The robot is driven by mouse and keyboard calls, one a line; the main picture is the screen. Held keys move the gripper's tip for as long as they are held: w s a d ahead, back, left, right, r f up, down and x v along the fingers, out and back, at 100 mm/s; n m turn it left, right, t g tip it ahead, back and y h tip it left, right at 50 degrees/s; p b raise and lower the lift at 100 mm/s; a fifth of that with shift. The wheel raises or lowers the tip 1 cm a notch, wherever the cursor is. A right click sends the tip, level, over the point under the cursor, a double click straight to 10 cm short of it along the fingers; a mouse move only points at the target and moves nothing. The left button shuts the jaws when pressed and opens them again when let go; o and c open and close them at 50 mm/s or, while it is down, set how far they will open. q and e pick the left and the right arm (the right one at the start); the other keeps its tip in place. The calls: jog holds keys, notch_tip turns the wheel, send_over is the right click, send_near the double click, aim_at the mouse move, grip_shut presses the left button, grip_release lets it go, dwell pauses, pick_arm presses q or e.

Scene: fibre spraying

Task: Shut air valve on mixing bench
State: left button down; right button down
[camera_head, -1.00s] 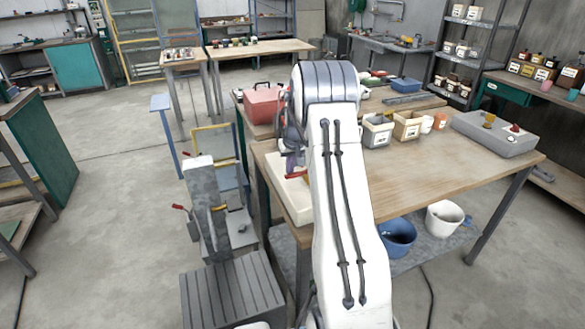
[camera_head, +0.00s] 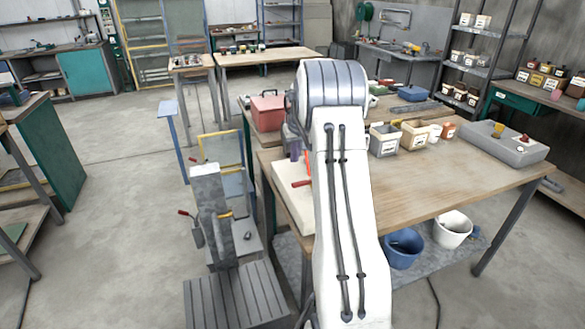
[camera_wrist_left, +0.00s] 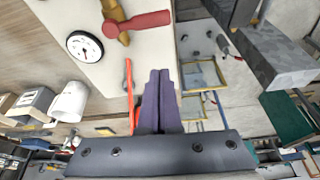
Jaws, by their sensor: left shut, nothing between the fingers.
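The air valve has a red lever (camera_wrist_left: 140,23) on a brass body (camera_wrist_left: 113,10), at the top of the left wrist view. The lever lies roughly crosswise to the brass part. A white dial gauge (camera_wrist_left: 84,46) sits beside it on a cream panel (camera_wrist_left: 100,72). In the head view the red lever (camera_head: 302,184) shows above the cream panel (camera_head: 290,205) at the bench's left end; my arm hides the rest. My left gripper (camera_wrist_left: 160,72) has its purple fingers shut and empty, apart from the lever. It also shows in the head view (camera_head: 295,148), beyond the lever. My right gripper is out of view.
The wooden mixing bench (camera_head: 440,185) carries tubs (camera_head: 383,140) and a grey tray (camera_head: 507,146). An orange-red strip (camera_wrist_left: 129,85) runs close beside my fingers. A grey stand (camera_head: 212,205) with a ribbed base is left of the bench. Open floor lies further left.

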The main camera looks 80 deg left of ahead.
pick_arm(q)
jog(key=shift+v, duration=1.65)
jog(key=shift+w, duration=0.1)
